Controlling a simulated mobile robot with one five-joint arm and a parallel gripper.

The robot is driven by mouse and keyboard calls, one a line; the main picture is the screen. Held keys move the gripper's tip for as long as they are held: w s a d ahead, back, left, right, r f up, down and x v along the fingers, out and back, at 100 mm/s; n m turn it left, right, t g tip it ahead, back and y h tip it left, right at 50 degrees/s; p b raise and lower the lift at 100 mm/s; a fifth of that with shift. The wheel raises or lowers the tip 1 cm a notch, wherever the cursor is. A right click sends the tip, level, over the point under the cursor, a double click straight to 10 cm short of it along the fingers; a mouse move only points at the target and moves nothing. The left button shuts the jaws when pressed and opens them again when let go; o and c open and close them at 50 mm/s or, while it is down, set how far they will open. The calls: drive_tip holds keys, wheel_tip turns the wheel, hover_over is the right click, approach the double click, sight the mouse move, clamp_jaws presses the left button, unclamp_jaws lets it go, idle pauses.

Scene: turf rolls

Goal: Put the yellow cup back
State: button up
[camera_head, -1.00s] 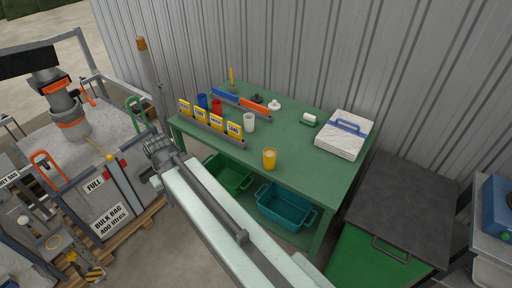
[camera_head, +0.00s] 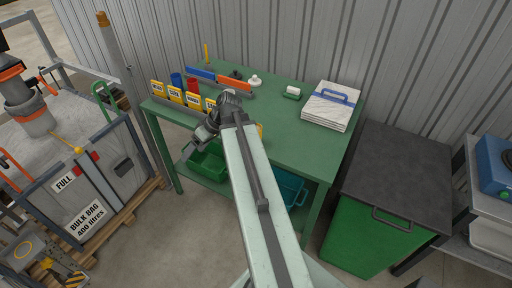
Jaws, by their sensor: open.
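The yellow cup (camera_head: 260,130) is on the green table (camera_head: 290,145) near its front edge. Only a sliver of it shows at the right side of my arm, which hides the rest. My gripper (camera_head: 190,152) hangs from the dark wrist at the table's front edge, left of the cup, open with nothing seen in it. A blue cup (camera_head: 177,79) and a red cup (camera_head: 193,87) stand behind a row of yellow label cards (camera_head: 176,95) on the table's left part. The white cup is hidden behind my wrist.
A stack of white sheets with a blue handle (camera_head: 331,105) lies at the table's right. Green (camera_head: 209,163) and teal (camera_head: 291,187) bins sit below. A dark-lidded green bin (camera_head: 392,190) stands right; a bulk bag (camera_head: 75,190) stands left. The table's middle right is clear.

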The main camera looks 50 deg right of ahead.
drive_tip(key=s+d+t+h+b, duration=0.1)
drive_tip(key=s+d+t+b, duration=0.4)
drive_tip(key=d, duration=0.9)
drive_tip(key=s+d+t+h+b, duration=0.1)
drive_tip(key=s+d+t+b, duration=0.25)
drive_tip(key=s+d, duration=0.75)
drive_tip(key=shift+n, duration=0.3)
drive_tip(key=w+f+b, duration=0.1)
drive_tip(key=w, duration=0.2)
drive_tip(key=w+f+b, duration=0.1)
drive_tip(key=w, duration=0.3)
drive_tip(key=w+d+f+b, duration=0.1)
drive_tip(key=w, duration=0.2)
drive_tip(key=shift+w+f, duration=0.3)
drive_tip(key=shift+r, duration=0.15)
drive_tip(key=c, duration=1.7)
